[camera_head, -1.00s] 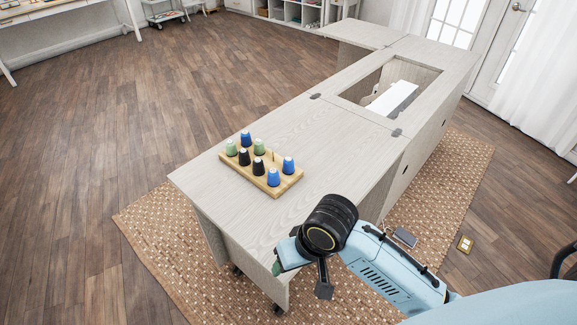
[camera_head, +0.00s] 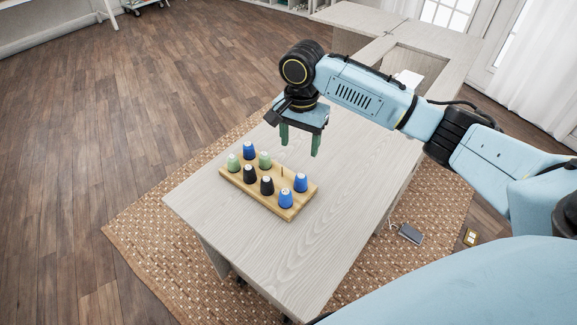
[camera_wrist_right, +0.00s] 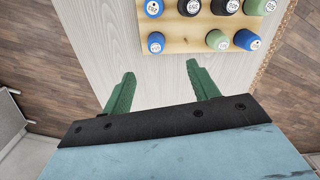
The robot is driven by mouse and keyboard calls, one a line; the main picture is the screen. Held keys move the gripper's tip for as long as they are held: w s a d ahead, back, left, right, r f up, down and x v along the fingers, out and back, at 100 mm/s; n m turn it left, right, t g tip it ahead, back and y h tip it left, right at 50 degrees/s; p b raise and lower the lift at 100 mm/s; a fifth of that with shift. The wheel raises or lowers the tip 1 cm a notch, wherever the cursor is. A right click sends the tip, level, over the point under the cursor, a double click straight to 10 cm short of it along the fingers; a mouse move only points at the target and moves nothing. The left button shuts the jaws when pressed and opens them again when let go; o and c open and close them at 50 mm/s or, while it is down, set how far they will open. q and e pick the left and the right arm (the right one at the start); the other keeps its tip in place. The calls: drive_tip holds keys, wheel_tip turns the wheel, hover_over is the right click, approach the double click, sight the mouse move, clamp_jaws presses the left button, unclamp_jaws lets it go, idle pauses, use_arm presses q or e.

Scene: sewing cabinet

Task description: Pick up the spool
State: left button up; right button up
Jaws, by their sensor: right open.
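Several spools stand upright on a wooden peg rack (camera_head: 232,180) on the cabinet top: green ones (camera_head: 233,163), black ones (camera_head: 267,187) and blue ones (camera_head: 301,183). One peg (camera_head: 282,171) on the far row is bare. My right gripper (camera_head: 300,150) points down above the cabinet top, just beyond the rack, with its green fingers apart and nothing between them. In the right wrist view the open fingers (camera_wrist_right: 160,71) point toward the rack (camera_wrist_right: 187,47), with a blue spool (camera_wrist_right: 156,43) ahead of them. My left gripper is out of view.
The pale wooden cabinet top (camera_head: 330,215) is clear around the rack. A recessed opening with a white item (camera_head: 408,79) lies farther back. A woven rug (camera_head: 140,225) is under the cabinet, with a small dark pedal-like item (camera_head: 411,234) on it.

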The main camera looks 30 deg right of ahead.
drive_tip(key=b, duration=0.2)
hover_over(301, 177)
wheel_tip(301, 177, down, 7)
drive_tip(key=shift+w+f, duration=0.45)
drive_tip(key=shift+f, duration=0.4)
drive_tip(key=f, duration=0.2)
drive_tip(key=f+b, duration=0.1)
drive_tip(key=shift+s+d+f, duration=0.2)
drive_tip(key=shift+d+f, duration=0.05)
drive_tip(key=shift+f, duration=0.4)
drive_tip(key=shift+c, duration=1.1)
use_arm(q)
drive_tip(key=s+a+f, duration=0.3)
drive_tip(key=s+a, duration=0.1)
use_arm(e)
drive_tip(key=c, duration=0.8)
drive_tip(key=shift+c, duration=0.2)
drive_tip(key=shift+r, duration=0.35)
wheel_tip(301, 177, up, 9)
drive_tip(key=shift+f+p, duration=0.2)
drive_tip(key=shift+p, duration=0.9)
drive_tip(key=shift+r, duration=0.35)
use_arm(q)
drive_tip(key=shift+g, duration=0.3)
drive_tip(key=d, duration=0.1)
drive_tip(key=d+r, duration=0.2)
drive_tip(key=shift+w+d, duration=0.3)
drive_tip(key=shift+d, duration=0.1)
